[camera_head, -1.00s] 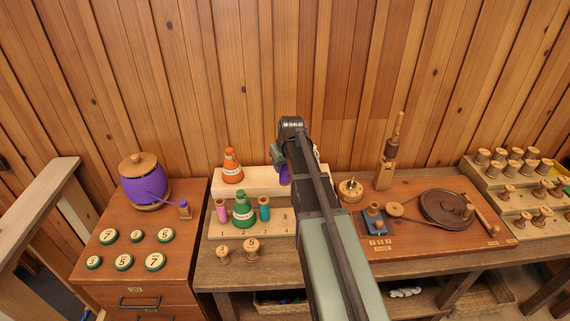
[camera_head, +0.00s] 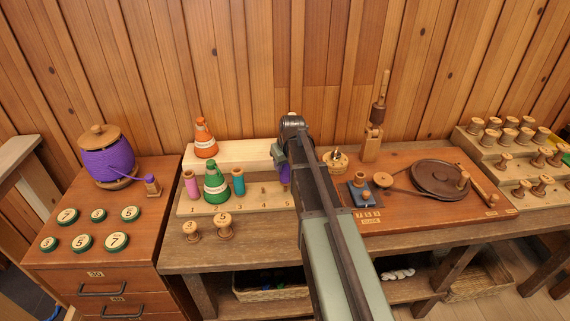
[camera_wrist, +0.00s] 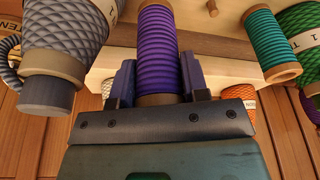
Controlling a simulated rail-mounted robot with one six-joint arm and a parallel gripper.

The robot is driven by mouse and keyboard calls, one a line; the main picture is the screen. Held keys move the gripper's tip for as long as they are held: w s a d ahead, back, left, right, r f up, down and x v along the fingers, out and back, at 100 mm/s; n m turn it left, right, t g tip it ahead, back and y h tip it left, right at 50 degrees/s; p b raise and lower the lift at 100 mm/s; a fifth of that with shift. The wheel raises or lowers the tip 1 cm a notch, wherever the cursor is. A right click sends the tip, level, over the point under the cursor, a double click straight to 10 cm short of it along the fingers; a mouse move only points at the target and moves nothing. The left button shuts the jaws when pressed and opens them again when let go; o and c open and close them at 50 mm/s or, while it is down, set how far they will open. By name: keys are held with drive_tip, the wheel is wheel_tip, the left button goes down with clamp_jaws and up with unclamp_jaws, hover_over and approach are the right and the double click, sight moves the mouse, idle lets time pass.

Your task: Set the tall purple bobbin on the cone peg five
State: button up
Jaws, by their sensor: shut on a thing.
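The tall purple bobbin (camera_wrist: 157,45) is between the two fingers of my gripper (camera_wrist: 157,78) in the wrist view, which is shut on it. Its far end runs out of that frame. In the head view a sliver of the purple bobbin (camera_head: 284,173) shows beside my arm, over the right end of the numbered peg board (camera_head: 225,207). The label five (camera_head: 288,205) shows close below it. Peg five itself is hidden, and I cannot tell whether the bobbin touches it. A bare peg (camera_head: 263,190) stands above label four.
A pink bobbin (camera_head: 191,185), a green cone (camera_head: 216,183) and a teal bobbin (camera_head: 238,183) stand left on the board. An orange cone (camera_head: 205,139) is behind them. A grey cone (camera_wrist: 65,38) is close beside the bobbin. Two wooden spools (camera_head: 222,226) stand in front.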

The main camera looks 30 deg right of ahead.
sight(285, 173)
drive_tip(key=shift+f, duration=0.55)
drive_tip(key=shift+f, duration=0.1)
drive_tip(key=shift+f+b, duration=0.9)
drive_tip(key=shift+b, duration=0.25)
drive_tip(key=shift+f+b, duration=0.65)
drive_tip(key=o, duration=0.6)
drive_tip(key=shift+o, duration=0.2)
drive_tip(key=shift+r, duration=0.1)
drive_tip(key=p+v, duration=1)
drive_tip(key=v, duration=0.1)
drive_tip(key=shift+p, duration=0.35)
